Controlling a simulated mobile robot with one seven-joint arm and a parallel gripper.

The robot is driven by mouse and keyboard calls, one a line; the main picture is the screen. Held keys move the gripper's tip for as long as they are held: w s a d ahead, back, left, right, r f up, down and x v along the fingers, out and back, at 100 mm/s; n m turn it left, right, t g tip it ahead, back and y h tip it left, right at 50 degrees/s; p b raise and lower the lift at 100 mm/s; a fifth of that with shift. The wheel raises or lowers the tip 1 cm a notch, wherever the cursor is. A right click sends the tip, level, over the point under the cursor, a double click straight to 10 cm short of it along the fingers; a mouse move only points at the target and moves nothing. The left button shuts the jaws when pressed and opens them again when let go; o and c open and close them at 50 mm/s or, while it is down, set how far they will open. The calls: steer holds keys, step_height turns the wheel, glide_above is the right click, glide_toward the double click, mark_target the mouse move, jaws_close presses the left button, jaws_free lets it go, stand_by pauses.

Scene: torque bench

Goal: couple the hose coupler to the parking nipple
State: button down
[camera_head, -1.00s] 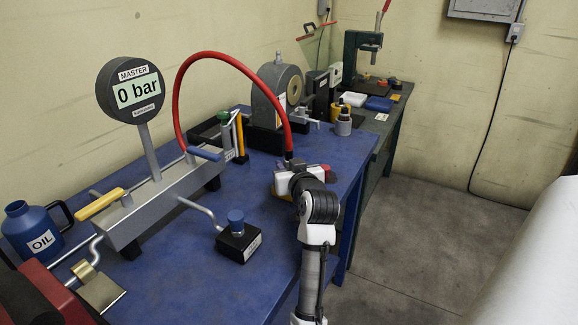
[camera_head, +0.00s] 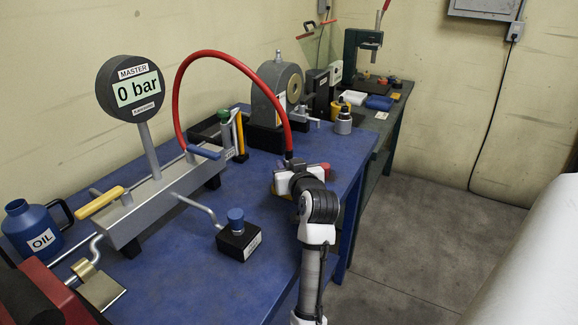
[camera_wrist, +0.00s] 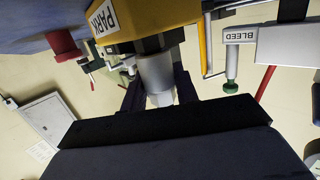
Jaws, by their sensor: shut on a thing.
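In the wrist view my gripper (camera_wrist: 157,92) is shut on the grey cylindrical hose coupler (camera_wrist: 155,74), with a dark finger on each side. The coupler is in line with a dark collar (camera_wrist: 152,43) at the yellow block labelled PARK (camera_wrist: 126,18). The parking nipple itself is hidden, and I cannot tell whether the coupler is fully seated. In the head view my gripper (camera_head: 298,178) is at the bench's right side. The red hose (camera_head: 235,58) arches from the pump and comes down to it. My gripper hides the coupler and most of the PARK block there.
The gauge (camera_head: 136,90) reads 0 bar above the pump. A black block with a blue knob (camera_head: 237,225) stands left of my arm. A grey round-bodied device (camera_head: 277,95) stands behind. The BLEED part (camera_wrist: 240,35) shows at right in the wrist view. Open floor lies right.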

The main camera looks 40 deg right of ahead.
steer(key=c, duration=1)
jaws_free()
steer(key=shift+r, duration=0.1)
steer(key=shift+c, duration=0.2)
steer(key=shift+o, duration=0.2)
steer(key=shift+s, duration=0.15)
steer(key=b+v, duration=0.3)
steer(key=v, duration=1)
steer(key=shift+s+a, duration=0.25)
